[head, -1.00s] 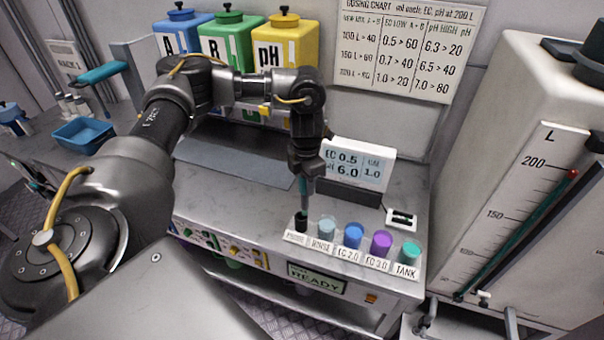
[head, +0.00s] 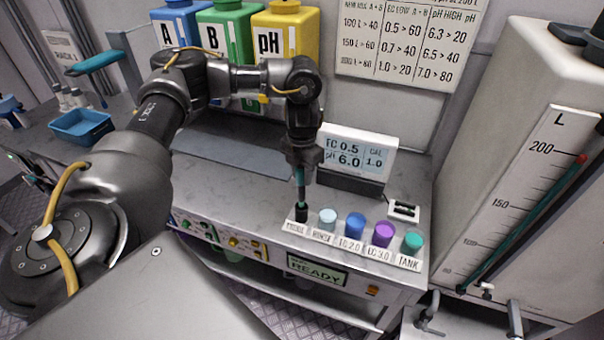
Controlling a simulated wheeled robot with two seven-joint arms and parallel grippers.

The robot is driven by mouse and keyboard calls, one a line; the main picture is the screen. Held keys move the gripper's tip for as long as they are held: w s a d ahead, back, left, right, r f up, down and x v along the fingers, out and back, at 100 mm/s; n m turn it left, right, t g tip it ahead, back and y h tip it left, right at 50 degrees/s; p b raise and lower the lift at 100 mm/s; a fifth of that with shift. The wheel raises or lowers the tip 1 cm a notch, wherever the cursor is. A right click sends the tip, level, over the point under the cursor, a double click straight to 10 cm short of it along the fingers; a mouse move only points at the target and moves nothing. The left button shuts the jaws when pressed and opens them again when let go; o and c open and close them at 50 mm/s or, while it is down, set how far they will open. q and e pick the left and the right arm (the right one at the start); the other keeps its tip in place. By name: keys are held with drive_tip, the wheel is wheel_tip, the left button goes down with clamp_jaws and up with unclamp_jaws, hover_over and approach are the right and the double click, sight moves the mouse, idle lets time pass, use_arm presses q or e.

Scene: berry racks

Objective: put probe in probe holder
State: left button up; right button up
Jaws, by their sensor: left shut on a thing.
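My left gripper (head: 303,163) points straight down over the row of cups and is shut on the probe (head: 300,178). The probe is a thin upright rod, teal near the jaws and darker lower down. Its lower end meets the dark probe holder (head: 301,213), at the left end of the row behind a label reading PROBE. How deep the tip sits in the holder cannot be told. My right gripper is out of view.
Right of the holder stand the rinse cup (head: 327,218), blue cup (head: 355,225), purple cup (head: 383,234) and teal tank cup (head: 412,242). A meter display (head: 357,158) stands close behind. A large white tank (head: 530,150) is at right.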

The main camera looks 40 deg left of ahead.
sight(302, 188)
use_arm(q)
drive_tip(key=shift+f+b, duration=0.4)
drive_tip(key=shift+f, duration=0.25)
drive_tip(key=shift+f+b, duration=1)
drive_tip(key=shift+f, duration=1.3)
drive_tip(key=o, duration=1.1)
wheel_tip(302, 188, up, 11)
drive_tip(key=shift+f, duration=0.1)
drive_tip(key=shift+f, duration=0.1)
